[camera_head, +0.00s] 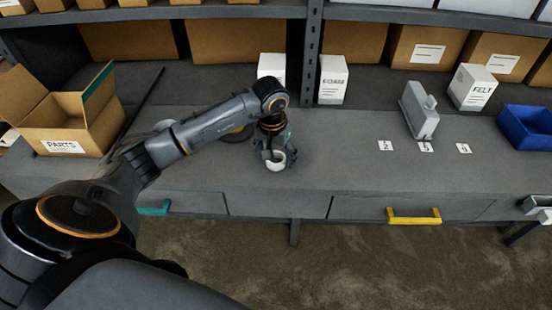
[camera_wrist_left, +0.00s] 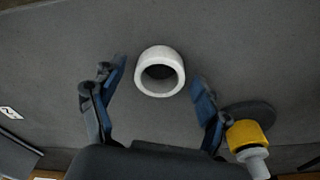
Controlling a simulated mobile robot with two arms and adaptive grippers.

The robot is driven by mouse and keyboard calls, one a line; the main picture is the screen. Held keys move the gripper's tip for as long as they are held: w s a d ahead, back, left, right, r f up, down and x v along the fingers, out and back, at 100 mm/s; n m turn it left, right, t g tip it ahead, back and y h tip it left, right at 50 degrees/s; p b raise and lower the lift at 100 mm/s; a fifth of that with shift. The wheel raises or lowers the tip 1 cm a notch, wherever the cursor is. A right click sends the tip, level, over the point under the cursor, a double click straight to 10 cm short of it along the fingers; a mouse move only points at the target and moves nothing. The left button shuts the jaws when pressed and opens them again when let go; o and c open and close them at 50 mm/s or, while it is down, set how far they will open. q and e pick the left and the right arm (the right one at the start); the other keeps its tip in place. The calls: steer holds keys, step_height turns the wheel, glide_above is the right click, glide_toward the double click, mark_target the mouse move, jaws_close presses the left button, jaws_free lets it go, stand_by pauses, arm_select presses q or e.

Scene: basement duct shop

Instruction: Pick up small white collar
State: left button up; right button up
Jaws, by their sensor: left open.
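In the wrist view the fingers (camera_wrist_left: 162,85) are spread wide on either side of the collar, with a clear gap to each. The left gripper is open and empty. In the head view its fingers partly hide the collar. My right gripper does not show.
A yellow-topped item (camera_wrist_left: 245,135) on a dark disc stands close beside the left gripper. An open cardboard box marked PARTS (camera_head: 75,128) is at left. White boxes (camera_head: 332,80), a grey device (camera_head: 419,110) and a blue bin (camera_head: 526,128) are farther right.

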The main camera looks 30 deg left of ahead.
arm_select(q)
steer(key=c, duration=1.1)
steer(key=shift+r, duration=0.1)
